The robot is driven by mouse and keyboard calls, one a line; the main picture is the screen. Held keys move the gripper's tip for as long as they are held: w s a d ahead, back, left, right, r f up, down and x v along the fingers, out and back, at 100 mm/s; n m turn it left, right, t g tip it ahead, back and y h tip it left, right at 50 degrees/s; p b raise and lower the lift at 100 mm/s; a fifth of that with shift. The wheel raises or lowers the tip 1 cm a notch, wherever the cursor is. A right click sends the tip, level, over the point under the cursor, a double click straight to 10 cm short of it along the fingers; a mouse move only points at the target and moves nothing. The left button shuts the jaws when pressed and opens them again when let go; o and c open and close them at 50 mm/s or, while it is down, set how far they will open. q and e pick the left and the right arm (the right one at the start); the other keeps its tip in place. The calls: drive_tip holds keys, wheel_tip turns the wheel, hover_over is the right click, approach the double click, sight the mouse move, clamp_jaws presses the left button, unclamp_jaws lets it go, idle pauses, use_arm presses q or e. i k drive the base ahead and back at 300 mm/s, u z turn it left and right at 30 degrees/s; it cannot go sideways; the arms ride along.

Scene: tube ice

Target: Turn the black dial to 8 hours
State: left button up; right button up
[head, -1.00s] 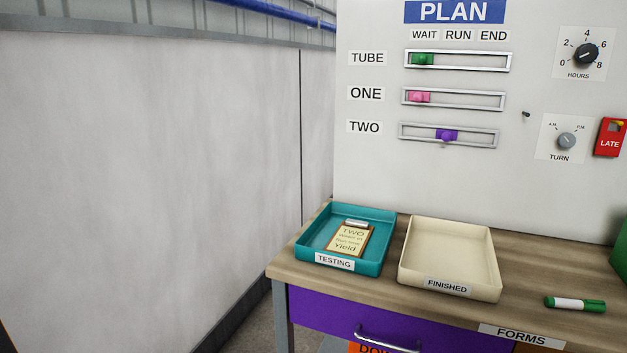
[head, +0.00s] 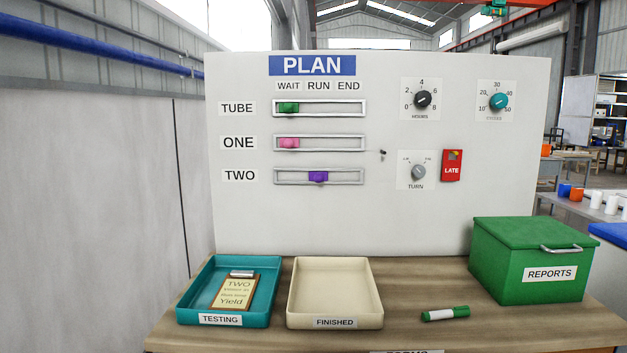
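The black dial (head: 422,99) is on the white upright board, on a square label marked HOURS with the numbers 0 to 8 around it. A pale line runs across its face on a slant from lower left to upper right. The dial is too small to tell which number it points to. The 8 is at the lower right of the dial. Neither of my grippers is in view, and nothing touches the dial.
Right of it is a teal dial (head: 499,101); below are a grey TURN dial (head: 418,172) and red LATE tag (head: 452,165). Sliders fill the board's left. The table holds a teal tray (head: 268,310), cream tray (head: 375,310), green marker (head: 446,313) and green REPORTS box (head: 500,275).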

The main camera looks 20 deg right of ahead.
sight(423, 98)
drive_tip(key=z, duration=2.95)
drive_tip(key=i, duration=1.35)
drive_tip(key=u, duration=3.25)
